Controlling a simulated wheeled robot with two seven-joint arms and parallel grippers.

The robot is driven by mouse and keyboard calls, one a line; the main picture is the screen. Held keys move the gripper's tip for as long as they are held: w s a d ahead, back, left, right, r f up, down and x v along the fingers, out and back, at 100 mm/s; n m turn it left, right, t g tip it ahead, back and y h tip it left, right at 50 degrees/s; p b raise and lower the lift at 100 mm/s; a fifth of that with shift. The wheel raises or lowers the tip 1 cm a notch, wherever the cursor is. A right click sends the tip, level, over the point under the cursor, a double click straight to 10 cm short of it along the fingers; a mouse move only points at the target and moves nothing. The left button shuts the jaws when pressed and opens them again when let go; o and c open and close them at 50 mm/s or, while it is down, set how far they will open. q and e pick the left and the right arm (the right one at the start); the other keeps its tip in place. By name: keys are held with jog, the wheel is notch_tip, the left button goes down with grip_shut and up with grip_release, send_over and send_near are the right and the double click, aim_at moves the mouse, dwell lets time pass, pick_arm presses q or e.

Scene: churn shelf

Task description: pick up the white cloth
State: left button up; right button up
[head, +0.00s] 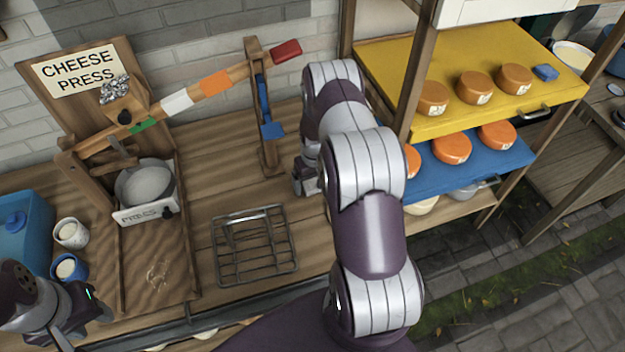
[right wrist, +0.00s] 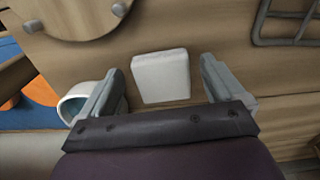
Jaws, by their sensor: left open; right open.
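The white cloth (right wrist: 161,78) shows in the right wrist view as a small, pale, squarish piece on the wooden worktop. It lies between the two fingers of my right gripper (right wrist: 161,70), which is open; I cannot tell how far above it the fingers are. In the head view my right arm hides the cloth and most of the right gripper (head: 306,180). My left gripper (head: 88,300) is at the lower left of the head view, near two small cups, open with nothing visible in it.
A wire rack (head: 254,245) lies on the worktop left of my right arm. The cheese press (head: 148,188) stands further left, its lever reaching toward my right arm. A shelf with a yellow board (head: 455,62) and orange cheeses stands right. A pale round vessel (right wrist: 82,100) sits beside the right gripper's left finger.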

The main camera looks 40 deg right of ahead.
jog(key=shift+w, duration=0.1)
jog(key=shift+c, duration=0.4)
jog(key=shift+a, duration=0.1)
jog(key=c, duration=1)
jog(key=shift+c, duration=0.2)
jog(key=shift+r, duration=0.3)
jog(key=r, duration=0.1)
jog(key=r+b, duration=0.1)
jog(key=s+r+b, duration=0.1)
jog(key=r, duration=0.1)
jog(key=shift+d, duration=0.4)
jog(key=s+d+r+b, duration=0.2)
jog(key=s+d+r, duration=0.3)
jog(key=s, duration=0.4)
jog(key=shift+d+r, duration=0.2)
jog(key=shift+r, duration=0.5)
